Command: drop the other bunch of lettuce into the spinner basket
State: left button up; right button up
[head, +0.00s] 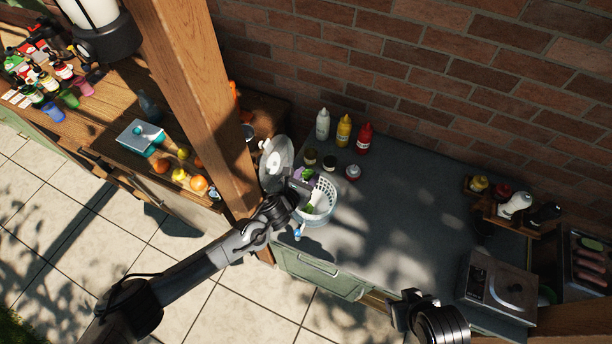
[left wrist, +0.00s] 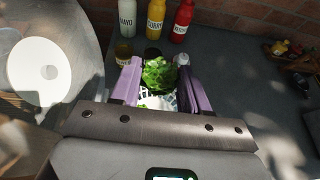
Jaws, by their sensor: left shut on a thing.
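My left gripper (head: 303,184) is over the spinner basket (head: 327,192), a white slotted bowl near the counter's left end. In the left wrist view its two purple fingers (left wrist: 158,84) are shut on a bunch of green leafy lettuce (left wrist: 158,73). Part of the white basket (left wrist: 153,102) shows below and behind the lettuce. Some green shows inside the basket in the head view (head: 309,207); I cannot tell there whether it is held or lying inside. My right gripper (head: 408,308) is at the lower edge, away from the basket; its jaws are unclear.
A clear round lid (head: 277,160) stands left of the basket, beside the wooden post (head: 205,95). White, yellow and red bottles (head: 343,130) and small jars (head: 330,162) stand behind. A grill box (head: 500,285) and condiment rack (head: 500,205) are at right. The middle counter is clear.

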pick_arm(q)
notch_tip(320, 180, down, 2)
jog(key=shift+d+b, duration=0.1)
jog(key=shift+b, duration=0.5)
notch_tip(320, 180, down, 3)
jog(key=b, duration=0.2)
jog(key=shift+f+b, duration=0.15)
jog(key=shift+b, duration=0.15)
jog(key=o, duration=1.1)
jog(key=b+v, duration=0.1)
jog(key=v, duration=1)
